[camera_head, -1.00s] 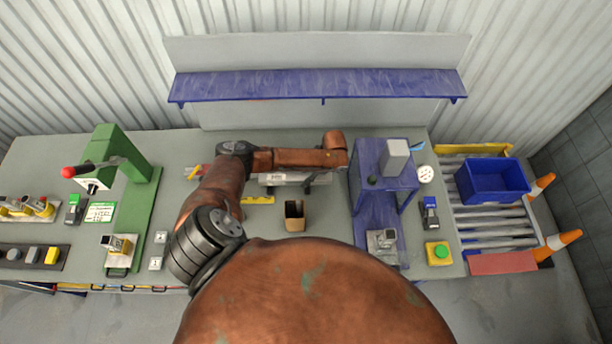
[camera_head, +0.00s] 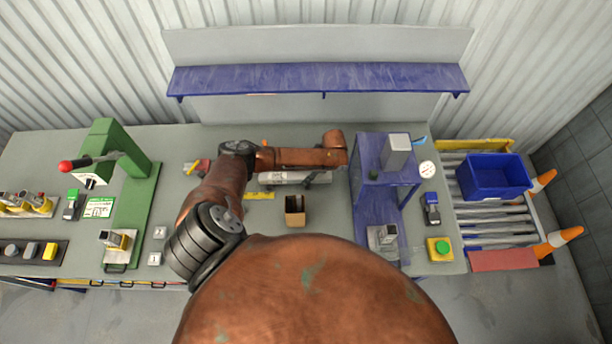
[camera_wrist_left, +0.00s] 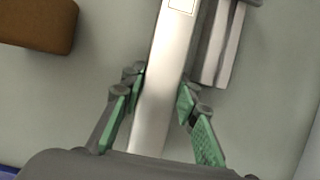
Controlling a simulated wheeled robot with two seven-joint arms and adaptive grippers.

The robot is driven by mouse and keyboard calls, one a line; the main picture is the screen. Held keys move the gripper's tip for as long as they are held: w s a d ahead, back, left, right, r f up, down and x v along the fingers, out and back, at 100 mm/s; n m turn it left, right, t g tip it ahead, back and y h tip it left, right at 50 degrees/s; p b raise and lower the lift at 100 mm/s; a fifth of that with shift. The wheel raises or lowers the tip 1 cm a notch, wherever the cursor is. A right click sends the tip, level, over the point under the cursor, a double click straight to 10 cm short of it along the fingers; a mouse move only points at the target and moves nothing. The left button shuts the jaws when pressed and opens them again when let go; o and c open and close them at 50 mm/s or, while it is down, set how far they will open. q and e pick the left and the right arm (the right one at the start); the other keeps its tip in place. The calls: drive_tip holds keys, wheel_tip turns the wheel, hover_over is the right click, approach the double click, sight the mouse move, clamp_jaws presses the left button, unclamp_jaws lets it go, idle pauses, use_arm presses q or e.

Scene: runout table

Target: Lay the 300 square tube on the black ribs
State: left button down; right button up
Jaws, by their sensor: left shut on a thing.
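A pale silver square tube (camera_wrist_left: 160,80) with a white label runs between the green-padded fingers of my left gripper (camera_wrist_left: 158,112) in the left wrist view. The gripper is shut on the tube. In the head view the tube (camera_head: 288,177) lies crosswise just below my brown forearm, which partly hides it, and the gripper (camera_head: 318,180) shows only as a small dark shape at its right part. I cannot tell the tube's height above the table. I cannot make out the black ribs for sure. My right gripper is not in view.
Grey bars (camera_wrist_left: 226,45) lie beside the tube in the wrist view. An open brown box (camera_head: 295,211) and a yellow strip (camera_head: 259,196) are near. A blue stand (camera_head: 384,185) is to the right, a green press (camera_head: 135,200) to the left. A blue shelf (camera_head: 320,78) runs behind.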

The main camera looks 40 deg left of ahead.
use_arm(q)
drive_tip(key=shift+f, duration=0.15)
drive_tip(key=c, duration=1.4)
unclamp_jaws()
drive_tip(key=v, duration=1.2)
